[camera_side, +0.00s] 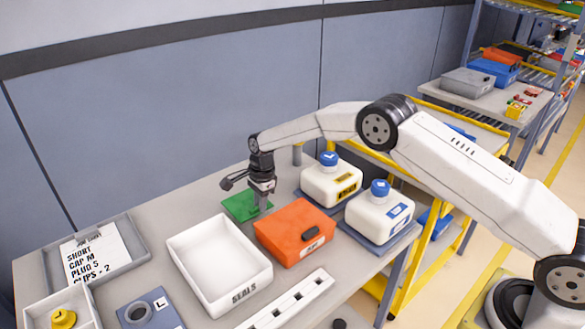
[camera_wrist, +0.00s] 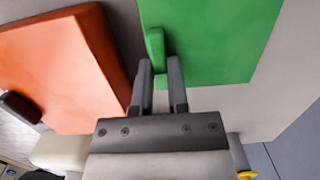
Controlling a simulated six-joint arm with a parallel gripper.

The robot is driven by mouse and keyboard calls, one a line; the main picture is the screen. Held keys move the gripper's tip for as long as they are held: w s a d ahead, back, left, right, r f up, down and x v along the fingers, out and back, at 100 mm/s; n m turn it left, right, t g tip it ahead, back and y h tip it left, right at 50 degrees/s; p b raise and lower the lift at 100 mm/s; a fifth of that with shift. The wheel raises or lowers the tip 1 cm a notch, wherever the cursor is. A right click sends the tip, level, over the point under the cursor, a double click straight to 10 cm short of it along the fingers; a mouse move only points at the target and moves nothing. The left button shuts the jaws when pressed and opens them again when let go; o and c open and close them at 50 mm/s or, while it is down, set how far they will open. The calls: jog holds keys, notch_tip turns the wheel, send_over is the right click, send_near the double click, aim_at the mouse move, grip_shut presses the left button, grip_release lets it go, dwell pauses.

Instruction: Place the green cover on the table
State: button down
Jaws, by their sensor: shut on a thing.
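The green cover (camera_side: 238,206) is a flat green plate behind the orange box, at or just above the table surface (camera_side: 190,205); I cannot tell whether it touches. In the wrist view the cover (camera_wrist: 215,40) fills the upper middle and right. It has a small raised green handle near its left edge. My gripper (camera_side: 264,205) points down at the cover's right side. In the wrist view its two fingers (camera_wrist: 159,75) are closed on the handle. The cover's underside is hidden.
The orange box (camera_side: 290,232) stands close beside my gripper, with a white SEALS tray (camera_side: 215,262) to its left. Two white jugs with blue caps, one yellow-labelled (camera_side: 331,184) and one blue-labelled (camera_side: 378,215), stand at right. Bare table lies left of the cover.

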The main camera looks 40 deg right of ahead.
jog(key=shift+f, duration=1.5)
jog(key=c, duration=0.6)
grip_release()
jog(key=shift+f, duration=0.1)
jog(key=r, duration=0.4)
jog(key=d+r, duration=0.1)
jog(key=r, duration=0.7)
jog(key=shift+d+r, duration=0.1)
jog(key=shift+d, duration=0.15)
